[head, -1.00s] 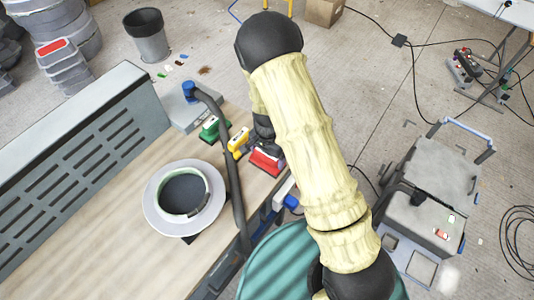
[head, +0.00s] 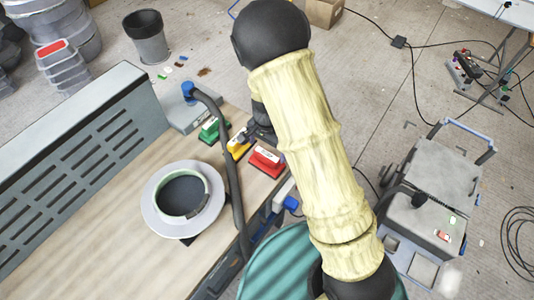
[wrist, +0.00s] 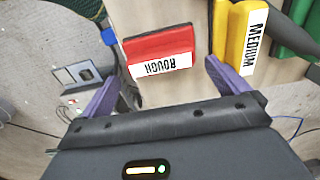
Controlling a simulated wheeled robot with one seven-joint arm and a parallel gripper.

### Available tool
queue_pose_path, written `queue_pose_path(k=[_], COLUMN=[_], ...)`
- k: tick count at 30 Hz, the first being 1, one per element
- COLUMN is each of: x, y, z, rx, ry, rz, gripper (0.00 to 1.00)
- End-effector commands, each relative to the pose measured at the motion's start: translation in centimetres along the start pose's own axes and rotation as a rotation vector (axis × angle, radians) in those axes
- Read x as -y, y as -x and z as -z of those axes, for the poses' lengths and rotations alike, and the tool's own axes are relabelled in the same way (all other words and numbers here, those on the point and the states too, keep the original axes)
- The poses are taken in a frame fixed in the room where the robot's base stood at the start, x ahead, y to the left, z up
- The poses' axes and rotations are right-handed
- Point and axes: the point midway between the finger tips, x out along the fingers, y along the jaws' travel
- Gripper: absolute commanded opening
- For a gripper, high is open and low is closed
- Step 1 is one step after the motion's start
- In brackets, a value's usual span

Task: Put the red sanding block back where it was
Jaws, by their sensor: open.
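The red sanding block (head: 266,162) lies on the wooden bench top near its right edge, in line with the yellow block. In the wrist view the red block (wrist: 160,44) shows a white label reading "ROUGH". My gripper (wrist: 161,70) is open, with its two purple fingers spread apart and nothing held between them. The red block lies beyond the fingertips, apart from them. In the head view my gripper (head: 248,136) is partly hidden by my arm, above and left of the red block, close to the yellow block.
The yellow block (head: 238,148), labelled "MEDIUM", and a green block (head: 211,129) stand left of the red one. A dark hose (head: 232,165) arches over the bench beside them. A round mould (head: 154,212) sits on the bench at left.

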Motion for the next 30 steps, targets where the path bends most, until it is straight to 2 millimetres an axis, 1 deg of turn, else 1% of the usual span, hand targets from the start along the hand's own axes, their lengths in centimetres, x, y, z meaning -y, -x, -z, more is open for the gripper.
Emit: queue_pose_path(k=[1, 6, 9, 12, 16, 30], x=[0.1, 0.2, 0.1, 0.1, 0.0, 0.0], y=[0.9, 4.0, 5.5, 6.5, 7.0, 6.9], z=[0.0, -0.1, -0.1, 0.0, 0.0, 0.0], rx=[-0.003, -0.002, -0.001, -0.001, 0.001, 0.001], ry=[0.003, 0.004, 0.004, 0.002, 0.001, 0.001], rz=[0.004, 0.004, 0.004, 0.001, 0.0, -0.001], gripper=[1.0, 1.0, 1.0, 1.0, 1.0, 1.0])
